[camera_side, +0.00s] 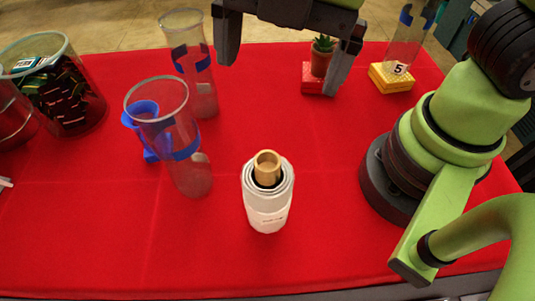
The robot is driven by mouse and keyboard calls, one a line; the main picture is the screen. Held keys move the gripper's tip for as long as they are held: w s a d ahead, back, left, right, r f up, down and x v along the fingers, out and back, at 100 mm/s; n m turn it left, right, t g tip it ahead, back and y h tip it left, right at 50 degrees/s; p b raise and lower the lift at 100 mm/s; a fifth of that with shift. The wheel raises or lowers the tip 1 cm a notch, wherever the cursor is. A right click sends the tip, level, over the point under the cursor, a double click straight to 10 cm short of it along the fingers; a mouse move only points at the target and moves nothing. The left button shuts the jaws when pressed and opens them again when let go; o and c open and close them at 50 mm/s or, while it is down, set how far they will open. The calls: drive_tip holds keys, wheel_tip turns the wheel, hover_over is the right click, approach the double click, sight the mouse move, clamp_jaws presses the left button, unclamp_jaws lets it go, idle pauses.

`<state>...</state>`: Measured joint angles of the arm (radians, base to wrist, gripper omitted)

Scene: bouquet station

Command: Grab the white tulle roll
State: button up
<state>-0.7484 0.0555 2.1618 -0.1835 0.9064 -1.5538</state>
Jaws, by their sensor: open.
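The white tulle roll (266,208) stands upright on the red table near the middle front. Its top shows a tan core (267,168) set inside a dark gap. A small unreadable mark is on its front side. My gripper (282,75) is at the top of the picture, open and empty. Its two dark fingers point down and are spread wide. In the picture the gripper is above the roll and apart from it. The upper part of the gripper is cut off by the frame.
Clear glass vases with blue bands (185,150) (190,60) stand left of the roll, beside a blue object (144,112). A dark-filled clear container (62,95) is far left. A potted cactus (321,57) on a red block and a yellow block (391,77) are behind. Red cloth around the roll is clear.

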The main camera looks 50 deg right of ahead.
sight(270, 182)
drive_tip(key=a+f+n, duration=0.1)
drive_tip(key=n, duration=0.1)
drive_tip(key=s+a+f+n+h, duration=0.1)
drive_tip(key=a+n, duration=0.1)
drive_tip(key=n, duration=0.1)
drive_tip(key=s+a+f+n+g, duration=0.1)
drive_tip(key=f+n, duration=0.1)
drive_tip(key=n, duration=0.1)
drive_tip(key=shift+s+a+h, duration=0.2)
drive_tip(key=shift+a+h, duration=0.05)
drive_tip(key=shift+h, duration=0.05)
drive_tip(key=shift+s+a+f+n, duration=0.1)
drive_tip(key=shift+f+n, duration=0.2)
drive_tip(key=shift+f, duration=0.1)
drive_tip(key=f, duration=0.9)
drive_tip(key=shift+d+f, duration=0.2)
drive_tip(key=shift+f, duration=0.05)
drive_tip(key=c, duration=1.3)
